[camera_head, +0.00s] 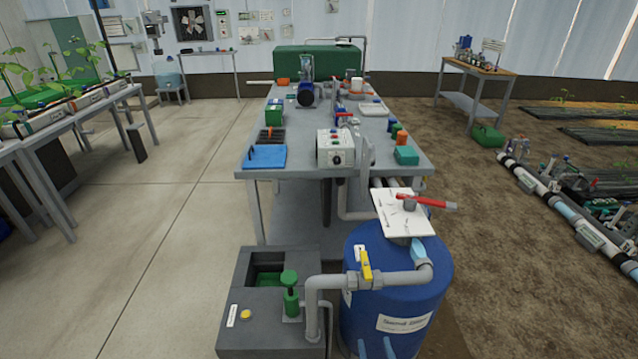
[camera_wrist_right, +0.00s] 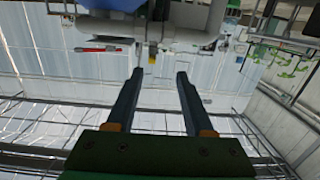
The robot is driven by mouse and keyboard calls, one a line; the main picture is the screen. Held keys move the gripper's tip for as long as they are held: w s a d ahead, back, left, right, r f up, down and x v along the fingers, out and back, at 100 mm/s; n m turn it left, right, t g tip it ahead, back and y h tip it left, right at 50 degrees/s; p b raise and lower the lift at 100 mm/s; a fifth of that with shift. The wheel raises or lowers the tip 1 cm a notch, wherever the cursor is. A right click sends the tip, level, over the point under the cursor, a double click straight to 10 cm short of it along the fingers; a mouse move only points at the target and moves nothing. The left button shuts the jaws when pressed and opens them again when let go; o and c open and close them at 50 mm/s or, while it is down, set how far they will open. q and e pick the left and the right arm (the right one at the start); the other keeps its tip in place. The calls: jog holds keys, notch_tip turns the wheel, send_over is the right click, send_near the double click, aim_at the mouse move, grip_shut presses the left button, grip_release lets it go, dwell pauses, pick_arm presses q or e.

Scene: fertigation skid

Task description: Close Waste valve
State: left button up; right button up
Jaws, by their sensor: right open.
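No readable label marks the Waste valve. A yellow valve handle (camera_head: 365,265) sits on the grey pipe (camera_head: 400,279) over the blue drum and stands up, crosswise to the pipe. It also shows in the right wrist view (camera_wrist_right: 152,55). A red lever (camera_head: 425,202) lies over a white plate (camera_head: 403,218) behind it. A green valve (camera_head: 290,290) stands at the grey sump. My right gripper (camera_head: 376,346) shows only its fingertips, low in front of the drum. In the wrist view its fingers (camera_wrist_right: 155,74) are apart, empty and clear of the yellow handle. My left gripper is out of view.
The blue drum (camera_head: 400,260) and grey sump box (camera_head: 238,345) stand close together at the front. A grey workbench (camera_head: 300,200) with a control box (camera_head: 335,146) is behind them. Concrete floor (camera_head: 150,240) is clear at left.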

jog(key=s+d+f+n+g+y, duration=0.1)
jog(key=s+f+g, duration=0.35)
jog(key=f, duration=0.55)
jog(key=s+f+n+g, duration=0.1)
jog(key=s+f+g, duration=0.4)
jog(key=f, duration=0.4)
jog(key=s+d+f+g, duration=0.2)
jog(key=s+f, duration=0.1)
jog(key=s, duration=0.3)
jog(key=s+d+f+g+h, duration=0.1)
jog(key=s+d+f+g, duration=0.1)
jog(key=s, duration=0.5)
jog(key=s+d+f+g+h, duration=0.1)
jog(key=s+d+f+g, duration=0.1)
jog(key=s, duration=0.4)
jog(key=shift+s+d+f+g, duration=0.25)
jog(key=shift+f+g, duration=0.1)
jog(key=shift+f, duration=0.45)
